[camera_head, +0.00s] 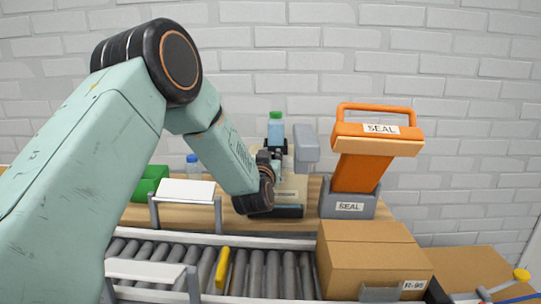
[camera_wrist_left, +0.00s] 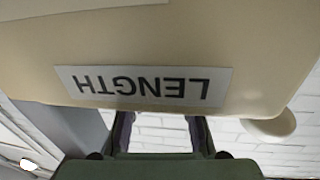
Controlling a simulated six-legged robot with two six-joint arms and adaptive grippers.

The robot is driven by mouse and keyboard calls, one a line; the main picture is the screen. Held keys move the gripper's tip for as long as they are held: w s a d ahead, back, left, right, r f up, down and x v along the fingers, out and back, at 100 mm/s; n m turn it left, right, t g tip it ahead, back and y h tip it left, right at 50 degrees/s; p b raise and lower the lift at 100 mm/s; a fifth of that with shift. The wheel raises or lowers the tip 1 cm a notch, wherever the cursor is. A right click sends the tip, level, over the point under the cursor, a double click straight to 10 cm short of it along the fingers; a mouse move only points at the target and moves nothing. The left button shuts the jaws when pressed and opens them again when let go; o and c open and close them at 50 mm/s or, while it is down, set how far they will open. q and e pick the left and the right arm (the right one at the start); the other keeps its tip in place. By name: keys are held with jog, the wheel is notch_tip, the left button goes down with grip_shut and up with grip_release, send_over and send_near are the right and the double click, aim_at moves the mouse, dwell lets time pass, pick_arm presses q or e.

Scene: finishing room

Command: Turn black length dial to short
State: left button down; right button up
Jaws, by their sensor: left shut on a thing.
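A beige machine (camera_head: 292,187) with a dark base stands on the wooden bench behind my left wrist in the head view. In the left wrist view its beige body (camera_wrist_left: 160,35) fills the top, with an upside-down LENGTH label (camera_wrist_left: 145,85). My left gripper (camera_head: 274,160) is up against the machine's front, partly hidden by my own wrist. In the left wrist view the fingers (camera_wrist_left: 161,132) reach up behind the label's edge, and their tips are hidden. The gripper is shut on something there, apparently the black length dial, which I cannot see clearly. The dial's setting is hidden. My right gripper is out of view.
An orange SEAL device (camera_head: 362,165) stands right of the machine on its grey base. A bottle (camera_head: 276,131) with a green cap rises behind the gripper. A roller conveyor (camera_head: 270,272) runs in front, with a cardboard box (camera_head: 365,262) at its right. A green box (camera_head: 148,184) sits left.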

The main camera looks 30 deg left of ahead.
pick_arm(q)
jog(key=c, duration=1.1)
grip_release()
jog(key=shift+o, duration=0.2)
jog(key=shift+s, duration=0.1)
jog(key=v, duration=1.2)
